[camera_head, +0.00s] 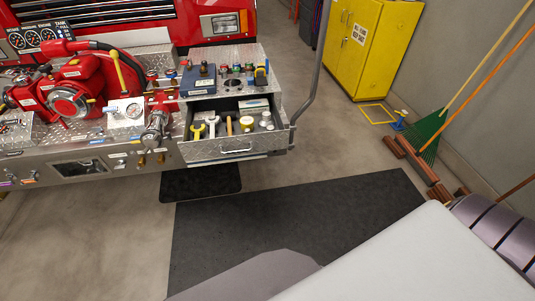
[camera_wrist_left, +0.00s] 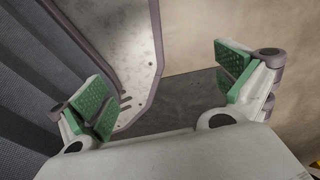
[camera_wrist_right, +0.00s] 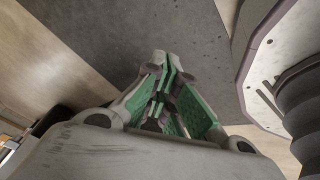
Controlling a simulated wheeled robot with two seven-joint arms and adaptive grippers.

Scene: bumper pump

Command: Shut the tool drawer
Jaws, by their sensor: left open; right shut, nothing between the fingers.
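The tool drawer (camera_head: 236,150) is pulled out from the diamond-plate bumper of the red truck in the head view. Its front has a bar handle, and several tools and small containers lie inside. Neither gripper shows in the head view. My left gripper (camera_wrist_left: 170,95) is open and empty in the left wrist view, with wide-apart green finger pads. My right gripper (camera_wrist_right: 165,75) is shut and empty in the right wrist view, over the floor and dark mat. The drawer cannot be made out in either wrist view.
A red pump (camera_head: 75,90) sits on the bumper left of the drawer. A grey curved pole (camera_head: 316,70) rises at the bumper's right end. A yellow cabinet (camera_head: 365,45) and a green rake (camera_head: 428,135) stand farther right. A dark mat (camera_head: 290,220) covers the floor in front.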

